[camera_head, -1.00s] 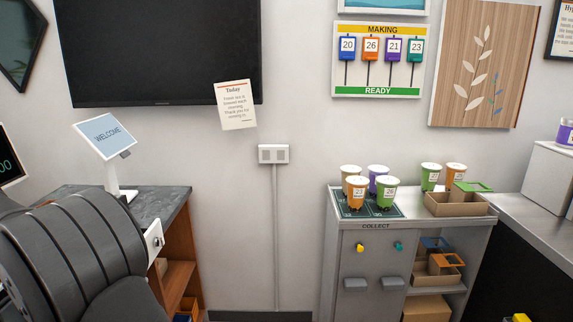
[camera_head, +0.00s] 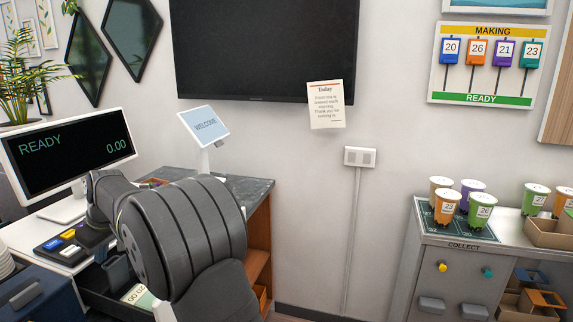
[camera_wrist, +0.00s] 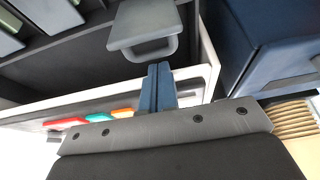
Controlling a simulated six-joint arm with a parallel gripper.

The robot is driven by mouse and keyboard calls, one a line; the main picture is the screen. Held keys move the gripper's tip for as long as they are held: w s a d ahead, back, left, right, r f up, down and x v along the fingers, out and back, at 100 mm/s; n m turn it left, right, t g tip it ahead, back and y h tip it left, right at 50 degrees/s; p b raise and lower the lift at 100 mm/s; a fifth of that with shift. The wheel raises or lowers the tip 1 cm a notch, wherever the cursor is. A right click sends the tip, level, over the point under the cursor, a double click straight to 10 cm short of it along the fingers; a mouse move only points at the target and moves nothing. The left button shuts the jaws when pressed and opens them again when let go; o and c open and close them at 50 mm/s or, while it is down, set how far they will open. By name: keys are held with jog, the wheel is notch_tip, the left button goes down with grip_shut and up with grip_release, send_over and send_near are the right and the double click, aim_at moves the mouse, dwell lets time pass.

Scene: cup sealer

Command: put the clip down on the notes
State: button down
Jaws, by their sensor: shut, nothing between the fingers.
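The grey clip (camera_wrist: 145,24), a flat plate with a loop at its end, shows in the wrist view over the open cash drawer. A dark upright plate in the head view looks like the same clip (camera_head: 118,270). Green and pale notes (camera_head: 140,297) lie in the drawer, partly hidden by my arm; note edges also show at the wrist view's top left (camera_wrist: 60,13). My gripper (camera_wrist: 158,67) is shut and empty, its blue fingers side by side at the drawer's front edge, just short of the clip's loop. Whether they touch it is unclear.
The drawer (camera_wrist: 70,50) lies open below the counter. A row of coloured keys (camera_head: 70,240) sits on the counter near the register screen (camera_head: 70,150). A dark blue box (camera_wrist: 255,35) stands close beside the drawer. The welcome tablet (camera_head: 205,125) stands behind my arm.

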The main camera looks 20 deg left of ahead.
aim_at(117, 271)
jog(key=shift+f, duration=1)
jog(key=shift+f, duration=0.15)
jog(key=shift+d, duration=0.1)
jog(key=shift+d+f, duration=0.15)
jog(key=shift+d, duration=1.8)
jog(key=shift+r, duration=3.55)
notch_tip(117, 271, down, 7)
jog(key=shift+f, duration=0.1)
jog(key=shift+a, duration=0.15)
jog(key=shift+r, duration=0.2)
